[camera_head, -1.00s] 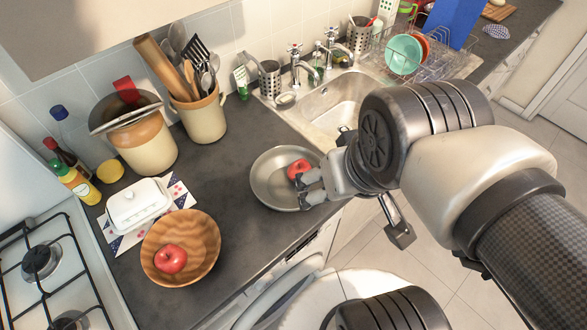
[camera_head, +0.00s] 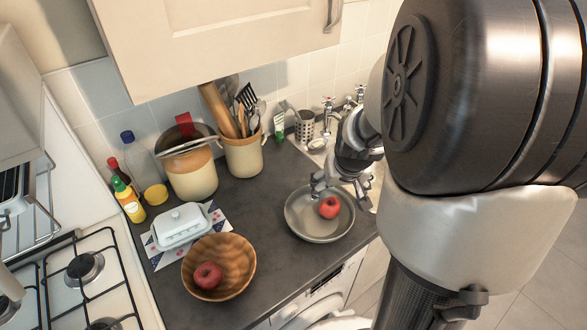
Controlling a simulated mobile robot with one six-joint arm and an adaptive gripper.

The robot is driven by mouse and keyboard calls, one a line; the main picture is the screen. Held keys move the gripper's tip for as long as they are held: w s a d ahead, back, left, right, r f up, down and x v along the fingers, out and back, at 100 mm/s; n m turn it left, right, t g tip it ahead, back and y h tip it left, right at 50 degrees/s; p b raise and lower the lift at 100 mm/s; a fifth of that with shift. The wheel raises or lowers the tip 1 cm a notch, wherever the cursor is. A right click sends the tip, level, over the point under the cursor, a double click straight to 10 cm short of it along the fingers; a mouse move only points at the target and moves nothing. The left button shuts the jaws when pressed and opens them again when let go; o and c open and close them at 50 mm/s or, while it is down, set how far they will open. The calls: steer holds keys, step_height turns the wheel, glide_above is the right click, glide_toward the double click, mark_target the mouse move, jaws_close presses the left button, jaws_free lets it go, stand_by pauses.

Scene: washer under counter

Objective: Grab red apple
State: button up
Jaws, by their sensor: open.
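One red apple (camera_head: 329,207) lies in a shallow grey metal pan (camera_head: 299,222) on the dark counter. Another red apple (camera_head: 208,275) lies in a brown wooden bowl (camera_head: 235,255) to the left of the pan. My gripper (camera_head: 336,181) is open and empty, above the back part of the pan and just behind the apple there in the picture. It looks apart from that apple, though the exact gap is hard to judge. My arm's large links cover the right side of the view and hide most of the sink area.
A white butter dish (camera_head: 180,226) stands behind the bowl. Utensil crock (camera_head: 242,155), lidded jar (camera_head: 192,175) and bottles (camera_head: 128,199) line the wall. The gas hob (camera_head: 85,268) is at left, a cupboard (camera_head: 215,40) overhead. Dark counter (camera_head: 262,198) is bare between bowl and pan.

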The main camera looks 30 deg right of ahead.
mark_target(331, 207)
steer(key=b+x, duration=0.3)
steer(key=x, duration=0.9)
steer(key=shift+f+b, duration=0.1)
steer(key=shift+b, duration=0.25)
steer(key=b+x, duration=0.1)
steer(key=x, duration=0.1)
steer(key=b+x, duration=0.1)
steer(key=x, duration=0.2)
steer(key=shift+s+d+f+b, duration=0.15)
steer(key=shift+s+b, duration=0.05)
steer(key=shift+b, duration=0.1)
steer(key=c, duration=1.2)
